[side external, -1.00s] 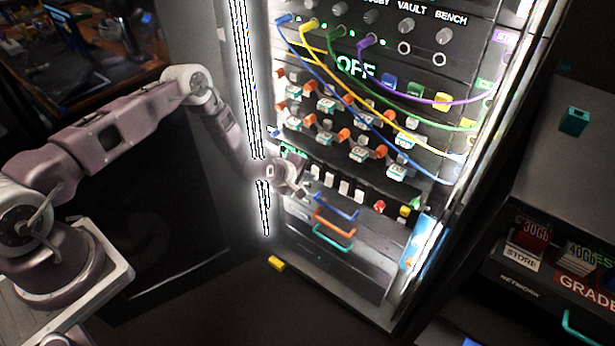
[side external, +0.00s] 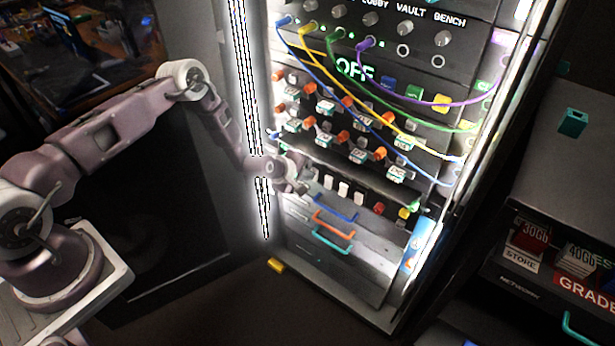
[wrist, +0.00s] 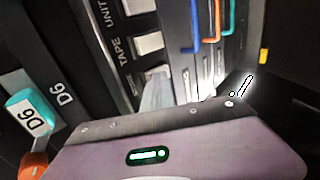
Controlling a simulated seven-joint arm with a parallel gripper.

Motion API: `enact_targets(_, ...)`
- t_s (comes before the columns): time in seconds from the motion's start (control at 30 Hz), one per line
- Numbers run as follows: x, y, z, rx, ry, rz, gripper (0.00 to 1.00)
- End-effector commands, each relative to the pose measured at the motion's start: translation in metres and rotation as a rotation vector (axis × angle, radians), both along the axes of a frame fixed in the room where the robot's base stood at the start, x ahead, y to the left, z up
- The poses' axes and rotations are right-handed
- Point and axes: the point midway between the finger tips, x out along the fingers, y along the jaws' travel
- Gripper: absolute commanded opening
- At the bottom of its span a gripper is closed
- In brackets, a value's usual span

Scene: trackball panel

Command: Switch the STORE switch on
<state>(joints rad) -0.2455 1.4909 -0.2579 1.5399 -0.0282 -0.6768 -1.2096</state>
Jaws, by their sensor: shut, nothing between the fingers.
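A row of white rocker switches (side external: 343,187) runs across the lower part of the rack panel. The wrist view shows several of them, with one white switch (wrist: 148,43) close to the printed words "TAPE UNIT".
Blue, orange and teal handles (side external: 333,232) stick out below the switches. Orange-tipped levers (side external: 343,137) and hanging cables (side external: 390,120) are above. A yellow block (side external: 275,265) lies at the rack's base.

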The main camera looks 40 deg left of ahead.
Motion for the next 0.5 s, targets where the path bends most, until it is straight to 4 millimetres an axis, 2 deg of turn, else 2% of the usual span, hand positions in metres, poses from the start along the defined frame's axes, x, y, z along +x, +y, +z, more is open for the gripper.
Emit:
enact_targets(0.17, -0.001, 0.000, 0.000, 0.000, 0.000, 0.000, 0.00)
enact_targets(0.27, -0.008, 0.000, 0.000, 0.000, 0.002, 0.000, 0.00)
enact_targets(0.43, -0.044, 0.000, 0.005, -0.001, 0.004, 0.000, 0.00)
enact_targets(0.5, -0.056, 0.000, 0.021, -0.001, 0.001, 0.000, 0.00)
